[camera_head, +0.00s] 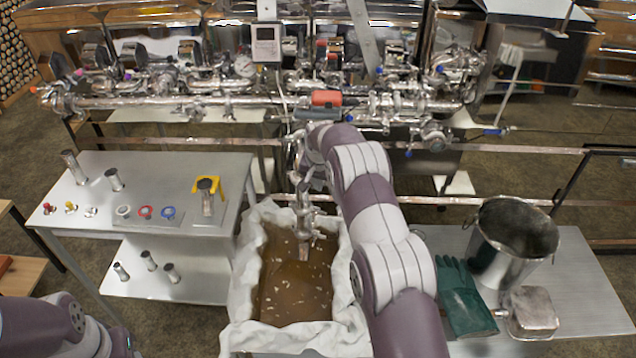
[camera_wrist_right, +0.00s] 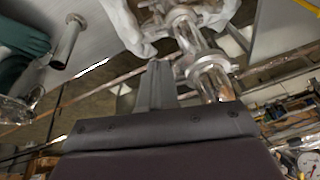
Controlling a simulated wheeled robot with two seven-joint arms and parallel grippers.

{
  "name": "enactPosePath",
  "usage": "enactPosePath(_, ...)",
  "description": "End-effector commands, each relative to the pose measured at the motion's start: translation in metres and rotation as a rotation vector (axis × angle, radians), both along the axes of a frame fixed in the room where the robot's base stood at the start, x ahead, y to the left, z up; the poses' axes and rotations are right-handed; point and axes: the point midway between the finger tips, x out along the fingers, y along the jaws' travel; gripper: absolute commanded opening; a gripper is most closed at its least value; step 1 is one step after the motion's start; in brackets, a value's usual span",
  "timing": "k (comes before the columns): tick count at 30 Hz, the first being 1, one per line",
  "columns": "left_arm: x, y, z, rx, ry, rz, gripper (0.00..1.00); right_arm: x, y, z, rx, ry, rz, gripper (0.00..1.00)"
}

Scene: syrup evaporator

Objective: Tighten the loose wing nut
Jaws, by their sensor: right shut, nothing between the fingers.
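My right gripper (camera_head: 305,115) is at the front of the steel pipework (camera_head: 190,102), beside the vertical outlet pipe (camera_head: 298,165). It is mostly hidden by its own wrist in the head view. In the right wrist view the right gripper (camera_wrist_right: 156,85) is shut and empty. Its fingers are just left of a pipe clamp (camera_wrist_right: 208,65); I cannot tell whether they touch it. A second clamp (camera_wrist_right: 184,14) shows farther along that pipe. The wing nuts are too small to tell which is loose. Only part of my left arm shows at the lower left.
A cloth-lined tank (camera_head: 340,300) of brown liquid stands below the pipe. A left table (camera_head: 100,225) holds fittings, rings and a yellow holder. A right table (camera_head: 590,300) holds a steel bucket (camera_head: 490,262), green gloves (camera_head: 458,300) and a metal box (camera_head: 532,310).

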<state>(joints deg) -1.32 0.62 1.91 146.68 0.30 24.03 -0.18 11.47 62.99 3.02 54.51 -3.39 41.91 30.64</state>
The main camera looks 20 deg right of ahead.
Motion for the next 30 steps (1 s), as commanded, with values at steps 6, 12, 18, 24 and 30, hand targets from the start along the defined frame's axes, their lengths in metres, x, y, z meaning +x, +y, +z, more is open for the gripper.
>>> enactPosePath(6,0.000,0.000,-0.006,0.000,0.000,0.000,0.43,-0.001,-0.001,-0.002,0.028,-0.022,-0.001,0.00)
enactPosePath(12,0.000,0.000,-0.012,0.000,0.000,0.000,0.43,-0.002,-0.002,-0.003,0.059,-0.047,-0.001,0.00)
enactPosePath(18,0.000,0.000,-0.019,0.000,0.000,0.000,0.43,-0.003,-0.003,-0.004,0.094,-0.077,0.000,0.00)
enactPosePath(24,0.000,0.000,-0.032,0.000,0.000,0.000,0.43,-0.005,-0.005,-0.008,0.157,-0.129,-0.003,0.00)
enactPosePath(30,0.000,0.000,-0.050,0.000,0.000,0.000,0.43,-0.007,-0.008,-0.014,0.161,-0.136,0.000,0.00)
